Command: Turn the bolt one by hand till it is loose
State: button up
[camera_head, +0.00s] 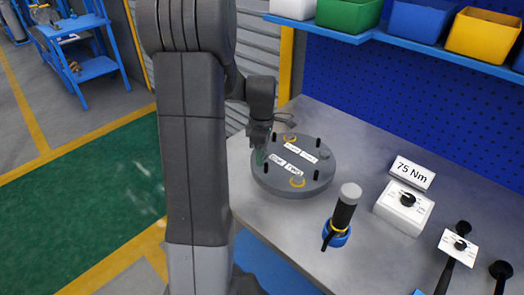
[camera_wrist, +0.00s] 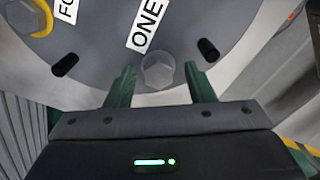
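In the wrist view, bolt one (camera_wrist: 157,71) is a grey hex head on the round grey flange (camera_wrist: 105,45), beside the label ONE (camera_wrist: 148,24). My gripper (camera_wrist: 161,70) has its two green fingers apart, one on either side of the bolt head. I see gaps between the fingers and the head, so it is not gripped. In the head view, my gripper (camera_head: 259,155) is at the left edge of the flange (camera_head: 325,172), and it hides bolt one there. Other bolts show at the flange's right (camera_head: 324,155) and front (camera_head: 297,181).
Several black pins stand up from the flange, one (camera_wrist: 65,65) left of my fingers and another (camera_wrist: 208,49) to the right. A black-handled tool with a grey top (camera_head: 346,205) stands in a blue holder. A dial box (camera_head: 404,207) and 75 Nm sign (camera_head: 412,173) are at right.

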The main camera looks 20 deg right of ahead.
jog(key=shift+r, duration=0.1)
notch_tip(320, 180, up, 14)
dwell(0.5)
dwell(0.4)
notch_tip(320, 180, down, 14)
jog(key=shift+r, duration=0.1)
dwell(0.4)
